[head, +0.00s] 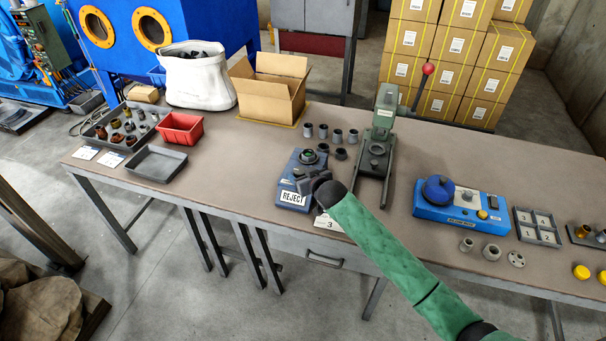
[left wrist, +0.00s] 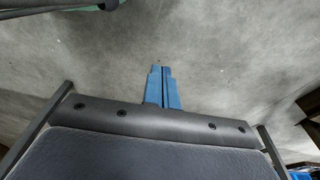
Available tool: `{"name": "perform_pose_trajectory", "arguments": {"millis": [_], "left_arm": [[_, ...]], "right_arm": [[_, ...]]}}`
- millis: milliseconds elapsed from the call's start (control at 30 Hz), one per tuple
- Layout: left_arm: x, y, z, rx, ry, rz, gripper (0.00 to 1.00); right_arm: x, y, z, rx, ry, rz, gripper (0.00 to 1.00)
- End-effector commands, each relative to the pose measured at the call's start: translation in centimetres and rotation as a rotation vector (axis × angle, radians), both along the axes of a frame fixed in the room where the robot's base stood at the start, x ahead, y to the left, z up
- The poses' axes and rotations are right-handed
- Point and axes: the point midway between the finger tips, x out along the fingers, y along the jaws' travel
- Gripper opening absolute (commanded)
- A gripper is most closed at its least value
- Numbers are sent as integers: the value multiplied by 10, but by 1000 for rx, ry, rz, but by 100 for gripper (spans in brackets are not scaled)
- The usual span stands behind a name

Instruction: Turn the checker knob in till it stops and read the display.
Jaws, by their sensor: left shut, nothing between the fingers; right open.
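The blue checker (head: 304,163) stands near the table's front edge in the head view, with a dark ring part, greenish inside, on its top. A white panel (head: 294,198) on its front reads "REJECT". My right gripper (head: 313,181) is at the checker's front right side, close to or touching it. Its jaws are open, though the fingers are small and dark here. The knob is not clearly seen; the gripper covers that area. My left gripper (left wrist: 162,70) shows in the left wrist view, blue fingers shut and empty, over grey floor. It is not in the head view.
A card marked 3 (head: 328,222) lies by my right wrist. A green press (head: 382,130) with a red-knobbed lever stands right of the checker. Several grey sleeves (head: 337,135) stand behind it. A blue device (head: 460,203) is further right.

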Motion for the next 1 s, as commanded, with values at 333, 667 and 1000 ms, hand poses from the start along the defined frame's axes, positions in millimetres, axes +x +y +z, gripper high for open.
{"name": "perform_pose_trajectory", "arguments": {"millis": [333, 667, 1000], "left_arm": [[-1, 0, 0, 0, 1, 1, 0], [-1, 1, -2, 1, -2, 0, 0], [8, -6, 17, -7, 4, 1, 0]], "right_arm": [[0, 0, 0, 0, 0, 0, 18], [2, -2, 1, -4, -2, 101, 18], [4, -2, 0, -1, -4, 254, 19]]}}
